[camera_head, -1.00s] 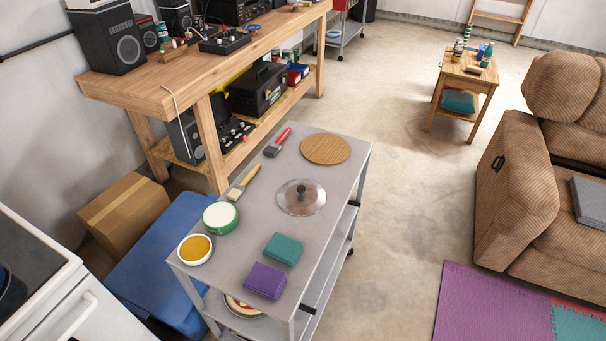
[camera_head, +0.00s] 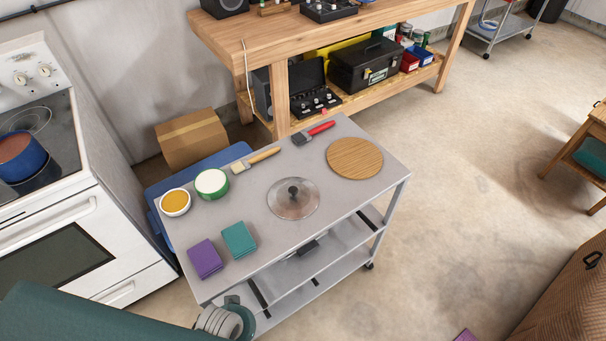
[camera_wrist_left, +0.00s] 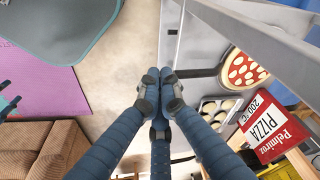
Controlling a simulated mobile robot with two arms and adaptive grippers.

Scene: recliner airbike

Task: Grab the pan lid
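The pan lid (camera_head: 281,203) is a round clear glass disc with a dark knob in its middle. It lies flat, knob up, on the top of the grey metal cart (camera_head: 330,210) in the head view. My left arm comes in at the bottom left, low beside the near side of the cart and apart from the lid. In the left wrist view my left gripper (camera_wrist_left: 158,92) has its blue fingers brought together at the grey tips, with nothing visible between them. The lid is not in that view. My right gripper is not in view.
On the cart top are a wooden disc (camera_head: 355,158), a red-handled brush (camera_head: 314,133), a wooden-handled brush (camera_head: 256,160), two bowls, a purple cloth (camera_head: 204,259) and a teal cloth (camera_head: 239,239). A white stove (camera_head: 80,240) stands left. A pizza box (camera_wrist_left: 272,130) shows in the wrist view.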

